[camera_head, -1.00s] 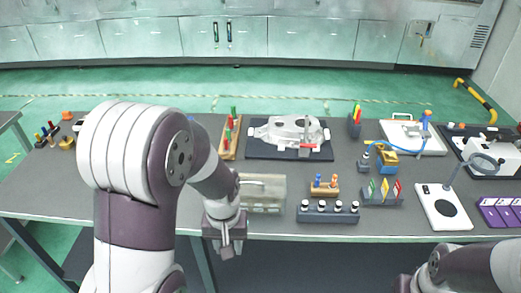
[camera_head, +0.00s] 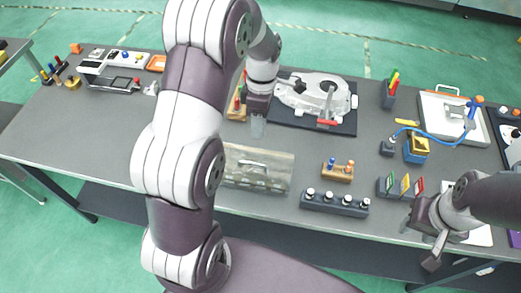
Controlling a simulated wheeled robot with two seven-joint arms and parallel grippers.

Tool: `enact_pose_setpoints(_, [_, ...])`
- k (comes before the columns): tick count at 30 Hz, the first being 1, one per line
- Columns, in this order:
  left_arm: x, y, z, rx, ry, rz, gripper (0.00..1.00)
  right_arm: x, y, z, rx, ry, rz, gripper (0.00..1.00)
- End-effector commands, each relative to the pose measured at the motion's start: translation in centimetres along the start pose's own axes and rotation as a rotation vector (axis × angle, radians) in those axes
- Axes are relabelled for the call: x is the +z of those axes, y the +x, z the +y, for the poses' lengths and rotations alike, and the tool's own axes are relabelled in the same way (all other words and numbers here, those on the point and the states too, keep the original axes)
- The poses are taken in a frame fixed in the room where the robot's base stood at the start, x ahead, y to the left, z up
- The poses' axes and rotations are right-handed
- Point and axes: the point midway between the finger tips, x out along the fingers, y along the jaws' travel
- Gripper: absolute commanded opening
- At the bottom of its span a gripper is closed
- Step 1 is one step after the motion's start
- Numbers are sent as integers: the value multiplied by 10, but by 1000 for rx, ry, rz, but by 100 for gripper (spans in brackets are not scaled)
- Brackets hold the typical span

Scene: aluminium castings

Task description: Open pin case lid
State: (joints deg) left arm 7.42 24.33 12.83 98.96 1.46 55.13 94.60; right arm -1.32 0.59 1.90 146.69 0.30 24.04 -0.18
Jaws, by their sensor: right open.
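The pin case (camera_head: 275,178) is a beige and grey box with a handle on its top, near the front edge of the table in the head view. Its lid looks closed, and my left arm hides part of its left side. My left gripper (camera_head: 258,126) points down just behind the case in the picture, apart from its handle; its fingers are too small to tell open from shut. My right gripper (camera_head: 432,248) is open and empty at the table's front edge on the right.
A silver casting (camera_head: 313,92) sits on a dark mat behind the case. A dark rack with white-topped pieces (camera_head: 335,204) and a wooden block with small pegs (camera_head: 338,172) stand right of the case. A blue hose (camera_head: 440,142) lies farther right. Table left of my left arm is mostly clear.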

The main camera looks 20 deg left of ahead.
Motion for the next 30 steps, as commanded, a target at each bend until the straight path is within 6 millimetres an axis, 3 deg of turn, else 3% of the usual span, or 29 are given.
enact_pose_setpoints(5, [0, 39, 2, -1, -13, 0, 37, 4, 36, 0, 0, 0, 0, 43])
enact_pose_setpoints(6, [0, 36, -1, -5, -12, 1, 37, 3, 19, 0, 0, 0, -3, 43])
enact_pose_setpoints(7, [0, 42, -2, -7, -12, 1, 37, 2, 15, 0, 0, 0, -2, 43])
enact_pose_setpoints(16, [0, 110, -1, -3, -10, 1, 37, 0, -1, 0, 0, 0, 0, 43])
enact_pose_setpoints(21, [0, 125, 0, 1, -10, 0, 37, 0, -3, 0, 0, 0, 0, 43])
enact_pose_setpoints(28, [0, 127, 0, 2, -10, 0, 37, 0, -2, 0, 0, 0, 0, 43])
enact_pose_setpoints(29, [0, 127, 0, 2, -10, 0, 30, 0, -2, 0, 0, 0, 0, 43])
enact_pose_setpoints(30, [0, 126, 0, 2, -10, 0, 18, 0, -2, 0, 0, 0, 0, 43])
